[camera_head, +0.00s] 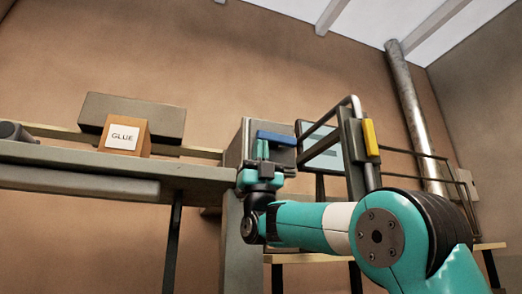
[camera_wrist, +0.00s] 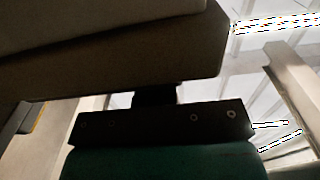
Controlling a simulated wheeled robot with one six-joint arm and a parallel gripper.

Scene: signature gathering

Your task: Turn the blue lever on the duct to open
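A blue lever (camera_head: 277,138) lies nearly horizontal across the upper front of a grey box-shaped duct (camera_head: 236,150) in the head view. My teal gripper (camera_head: 262,148) points up in front of the duct, with its tips at or just under the lever's left part. I cannot tell whether they touch it, or how far apart the fingers are. In the wrist view a large dark block fills the upper left, a dark bar with screws crosses the middle, and teal shows at the bottom. The lever cannot be made out there.
A yellow handle (camera_head: 371,138) is on a dark post right of the duct, near a bent metal rail (camera_head: 330,115). On the left, a shelf (camera_head: 75,157) holds a GLUE box (camera_head: 124,135) and a long grey box (camera_head: 165,121). A metal pipe (camera_head: 414,110) stands behind.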

